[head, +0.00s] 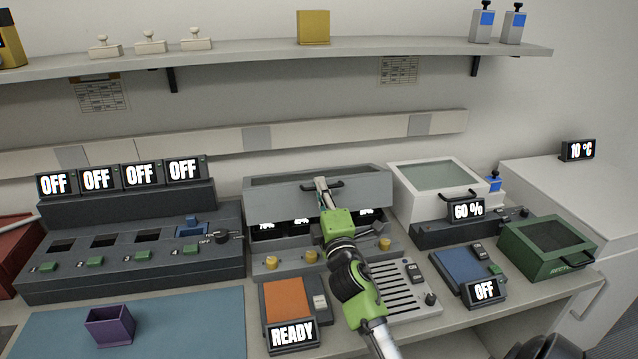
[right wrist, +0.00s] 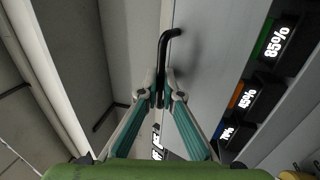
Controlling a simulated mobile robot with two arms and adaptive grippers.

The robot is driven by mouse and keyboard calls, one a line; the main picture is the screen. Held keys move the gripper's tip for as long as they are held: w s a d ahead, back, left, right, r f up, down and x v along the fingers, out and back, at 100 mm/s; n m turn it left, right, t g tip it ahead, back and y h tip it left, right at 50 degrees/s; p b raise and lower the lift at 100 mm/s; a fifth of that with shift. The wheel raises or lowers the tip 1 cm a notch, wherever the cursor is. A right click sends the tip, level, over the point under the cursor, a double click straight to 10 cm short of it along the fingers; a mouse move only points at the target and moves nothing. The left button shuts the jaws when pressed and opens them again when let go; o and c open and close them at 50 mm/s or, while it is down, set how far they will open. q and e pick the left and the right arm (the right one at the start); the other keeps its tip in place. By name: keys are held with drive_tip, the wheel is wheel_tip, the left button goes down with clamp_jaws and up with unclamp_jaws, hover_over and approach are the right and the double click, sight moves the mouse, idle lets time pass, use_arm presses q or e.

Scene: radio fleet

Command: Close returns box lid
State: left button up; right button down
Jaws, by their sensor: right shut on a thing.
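My right gripper (head: 322,186) is shut on a black bar handle (head: 343,183) on the front of a raised grey lid (head: 270,190). The lid belongs to the grey unit with percent displays at the middle of the bench. In the right wrist view the fingertips (right wrist: 162,98) close around the handle (right wrist: 164,50). A green box (head: 548,250) with a dark lid panel and a front handle stands at the right. Its label is too small to read, and I cannot tell which box is the returns box. My left gripper is not in view.
A white box (head: 405,205) with a glass top stands right of the grey unit. An orange-topped READY device (head: 287,298) and a blue-topped device (head: 455,268) lie in front. A purple bin (head: 110,328) stands on a blue mat (head: 195,320). A shelf (head: 240,53) runs above.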

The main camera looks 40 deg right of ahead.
drive_tip(key=s+f+b, duration=0.1)
drive_tip(key=s+a+f, duration=0.1)
drive_tip(key=f, duration=0.1)
drive_tip(key=shift+s+f+b, duration=0.15)
drive_tip(key=shift+f+b, duration=0.15)
drive_tip(key=shift+b, duration=0.1)
drive_tip(key=c, duration=2.5)
unclamp_jaws()
drive_tip(key=shift+d, duration=0.1)
drive_tip(key=v, duration=0.7)
drive_tip(key=shift+s, duration=0.2)
